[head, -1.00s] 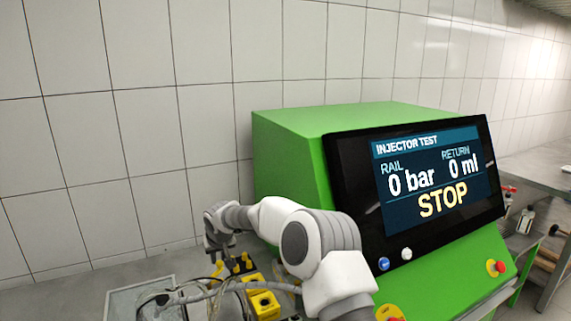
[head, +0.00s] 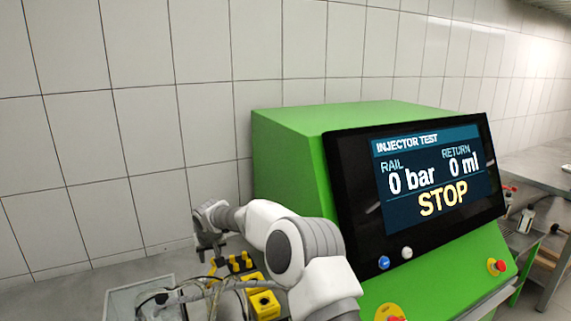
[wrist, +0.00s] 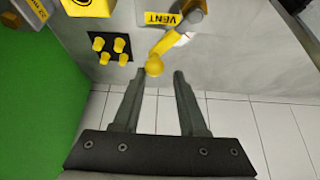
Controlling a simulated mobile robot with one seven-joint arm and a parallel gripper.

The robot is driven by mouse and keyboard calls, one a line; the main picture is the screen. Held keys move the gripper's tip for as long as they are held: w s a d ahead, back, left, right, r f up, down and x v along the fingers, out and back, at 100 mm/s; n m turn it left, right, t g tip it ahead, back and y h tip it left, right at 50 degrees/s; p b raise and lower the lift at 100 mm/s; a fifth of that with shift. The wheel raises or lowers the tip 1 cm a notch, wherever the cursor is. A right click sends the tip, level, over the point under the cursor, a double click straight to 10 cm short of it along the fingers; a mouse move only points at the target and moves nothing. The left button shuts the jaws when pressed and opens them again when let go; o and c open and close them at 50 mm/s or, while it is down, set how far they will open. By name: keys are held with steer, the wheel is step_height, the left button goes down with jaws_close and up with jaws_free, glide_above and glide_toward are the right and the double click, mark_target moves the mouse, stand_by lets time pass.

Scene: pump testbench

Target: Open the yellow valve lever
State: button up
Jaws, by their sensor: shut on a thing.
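The yellow valve lever (wrist: 169,46) shows in the wrist view as a slanted yellow bar with a round knob at its lower end. Its upper end joins a grey pivot beside a yellow VENT label (wrist: 161,19). My gripper (wrist: 160,73) has its two dark fingertips on either side of the knob and is shut on the lever. In the head view my gripper (head: 207,250) is at the back of the bench near the wall.
Several yellow pegs (wrist: 110,48) stand on a black plate left of the lever. A yellow box (head: 262,302) and grey hoses (head: 205,287) lie near my arm. The green test bench (head: 285,160) stands to the right, its screen (head: 425,180) reading STOP and 0 bar.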

steer(key=shift+s+a+f, duration=0.55)
steer(key=shift+s+a, duration=0.05)
steer(key=shift+c, duration=1.2)
steer(key=shift+o, duration=0.2)
steer(key=shift+r, duration=0.15)
steer(key=shift+w+r, duration=0.15)
steer(key=shift+r, duration=0.1)
steer(key=shift+w+a+r+p, duration=0.35)
steer(key=shift+a+r+p, duration=0.1)
steer(key=shift+a, duration=0.15)
jaws_close()
steer(key=o, duration=1.5)
jaws_free()
steer(key=shift+f, duration=0.15)
steer(key=shift+c, duration=0.2)
